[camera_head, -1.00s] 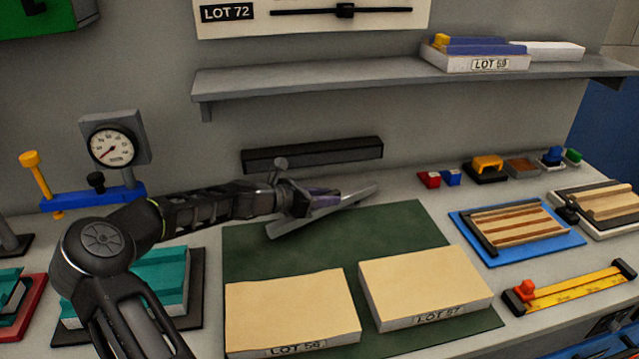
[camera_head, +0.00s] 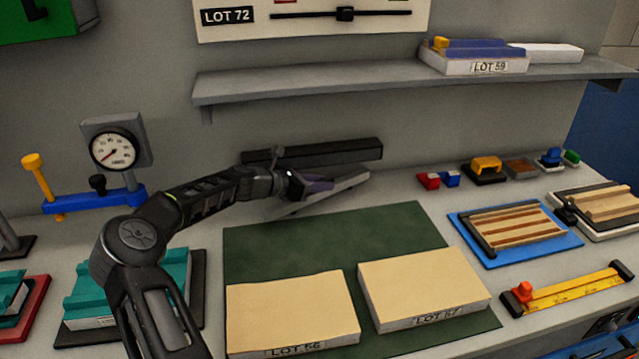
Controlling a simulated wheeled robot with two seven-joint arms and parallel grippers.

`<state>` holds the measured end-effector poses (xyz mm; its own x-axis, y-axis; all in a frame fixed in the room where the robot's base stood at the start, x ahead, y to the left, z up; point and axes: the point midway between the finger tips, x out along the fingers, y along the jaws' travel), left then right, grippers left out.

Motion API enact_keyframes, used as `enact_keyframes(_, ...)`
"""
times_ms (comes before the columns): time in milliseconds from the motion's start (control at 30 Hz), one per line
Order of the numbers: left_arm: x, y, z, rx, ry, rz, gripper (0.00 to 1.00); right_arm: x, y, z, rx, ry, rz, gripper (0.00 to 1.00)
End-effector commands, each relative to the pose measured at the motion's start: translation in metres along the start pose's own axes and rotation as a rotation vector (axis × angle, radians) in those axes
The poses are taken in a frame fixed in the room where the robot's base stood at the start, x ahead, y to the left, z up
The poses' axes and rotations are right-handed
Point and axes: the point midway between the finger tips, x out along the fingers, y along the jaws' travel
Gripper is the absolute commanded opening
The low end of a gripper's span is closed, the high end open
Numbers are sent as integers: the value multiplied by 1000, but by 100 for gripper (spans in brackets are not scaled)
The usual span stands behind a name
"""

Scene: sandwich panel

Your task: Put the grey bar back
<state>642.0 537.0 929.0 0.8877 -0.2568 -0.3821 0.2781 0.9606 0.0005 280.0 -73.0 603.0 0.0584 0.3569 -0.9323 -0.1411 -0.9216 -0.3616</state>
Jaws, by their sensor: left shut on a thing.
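The grey bar (camera_head: 345,187) is a long flat piece, held slightly tilted near the back of the bench, beyond the green mat (camera_head: 285,243). My left gripper (camera_head: 312,187) is shut on the bar around its middle and hides part of it. Behind the bar, a dark long block (camera_head: 345,152) lies along the wall, partly hidden by my left gripper. I cannot tell whether the bar touches the bench. My right gripper is not in view.
Two cream panels, LOT 56 (camera_head: 290,310) and LOT 57 (camera_head: 425,285), lie on the front of the mat. A gauge stand (camera_head: 115,150) is at the left. A shelf (camera_head: 330,82) overhangs the back. Small coloured blocks (camera_head: 428,181) stand right of the bar.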

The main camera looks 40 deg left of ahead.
Motion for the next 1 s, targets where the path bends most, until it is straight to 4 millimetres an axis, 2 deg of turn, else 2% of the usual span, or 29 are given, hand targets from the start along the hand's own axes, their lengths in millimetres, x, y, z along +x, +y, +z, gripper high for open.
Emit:
enact_keyframes(33, 2, 6, 6, 1, -7, 1, 0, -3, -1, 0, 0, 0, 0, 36)
enact_keyframes(133, 6, 14, 4, -2, -3, 0, 0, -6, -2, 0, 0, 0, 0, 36)
enact_keyframes(267, 9, 12, -6, -2, -2, 0, 0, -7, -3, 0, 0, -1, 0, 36)
enact_keyframes(567, 10, 12, -7, 0, -2, 0, 0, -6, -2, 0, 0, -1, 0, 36)
enact_keyframes(600, 10, 12, -10, -1, 2, 0, 28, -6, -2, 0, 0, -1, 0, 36)
enact_keyframes(833, 10, 12, -10, -1, 2, 0, 46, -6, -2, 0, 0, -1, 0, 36)
enact_keyframes(1000, 10, 12, -10, -1, 2, 0, 47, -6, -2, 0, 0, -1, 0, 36)
